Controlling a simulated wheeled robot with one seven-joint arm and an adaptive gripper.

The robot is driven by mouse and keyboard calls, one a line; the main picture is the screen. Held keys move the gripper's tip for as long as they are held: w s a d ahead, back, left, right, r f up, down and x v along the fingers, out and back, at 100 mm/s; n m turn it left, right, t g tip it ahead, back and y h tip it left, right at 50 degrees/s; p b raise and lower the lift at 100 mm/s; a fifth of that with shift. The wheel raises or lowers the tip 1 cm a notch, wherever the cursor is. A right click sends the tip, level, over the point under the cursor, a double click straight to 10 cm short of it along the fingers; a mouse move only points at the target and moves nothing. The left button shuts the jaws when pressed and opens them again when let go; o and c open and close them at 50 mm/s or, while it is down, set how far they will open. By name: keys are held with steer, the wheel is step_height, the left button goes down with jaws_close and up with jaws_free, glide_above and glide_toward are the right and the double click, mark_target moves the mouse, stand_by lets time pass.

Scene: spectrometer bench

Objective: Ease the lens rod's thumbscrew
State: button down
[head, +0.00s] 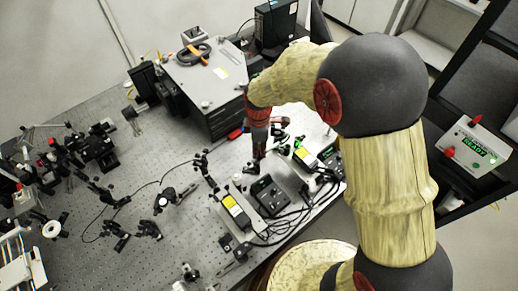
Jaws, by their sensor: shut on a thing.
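My gripper (257,163) points down at the near right part of the optical bench. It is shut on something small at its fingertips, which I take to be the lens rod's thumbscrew. The thumbscrew itself is too small and too covered by the fingers to make out. The lens rod cannot be told apart from the small dark mounts around the fingertips. Whether the screw is tight or loose does not show.
The perforated bench (110,120) carries several dark optical mounts at left. A black box with a yellow label (236,211), a black controller (268,196) and cables lie close to my gripper. A large grey box (208,80) stands behind.

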steer(key=shift+w+r, duration=0.1)
steer(key=c, duration=2)
jaws_free()
steer(key=shift+o, duration=0.9)
step_height(320, 180, up, 12)
